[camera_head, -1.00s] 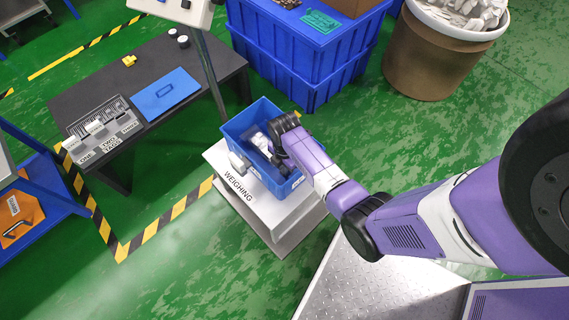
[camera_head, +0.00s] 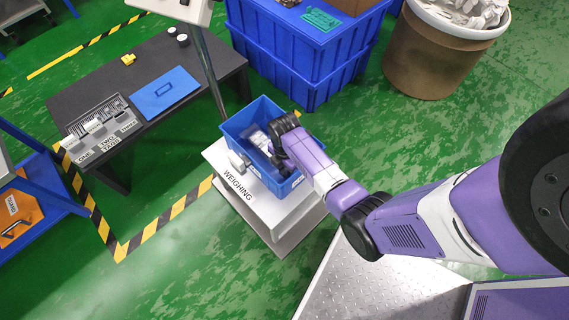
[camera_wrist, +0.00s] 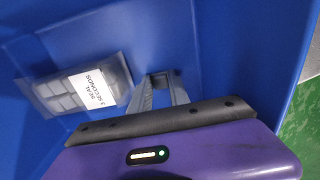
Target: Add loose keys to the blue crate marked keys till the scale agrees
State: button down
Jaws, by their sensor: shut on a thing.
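The blue crate (camera_head: 246,122) stands on the white platform marked WEIGHING (camera_head: 217,160). Its own marking is too small to read. My gripper (camera_wrist: 160,82) reaches down inside the crate, which also shows around it in the wrist view (camera_wrist: 235,40). The fingers are close together on a small dark thing between their tips. I cannot tell whether it is a key. A clear bag labelled SEAL 3 SECONDS (camera_wrist: 60,97) lies in the crate just left of the fingers. My arm hides part of the crate in the head view.
A dark table (camera_head: 75,98) at left holds a blue flat lid (camera_head: 166,92) and a grey tag rack (camera_head: 105,133). Large stacked blue crates (camera_head: 300,55) and a brown bin (camera_head: 430,60) stand behind. A thin post rises behind the scale.

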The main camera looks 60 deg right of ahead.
jog(key=shift+f, duration=0.1)
jog(key=c, duration=1.1)
grip_release()
jog(key=shift+c, duration=0.2)
notch_tip(320, 180, up, 8)
jog(key=shift+f+p, duration=0.1)
jog(key=shift+p, duration=0.75)
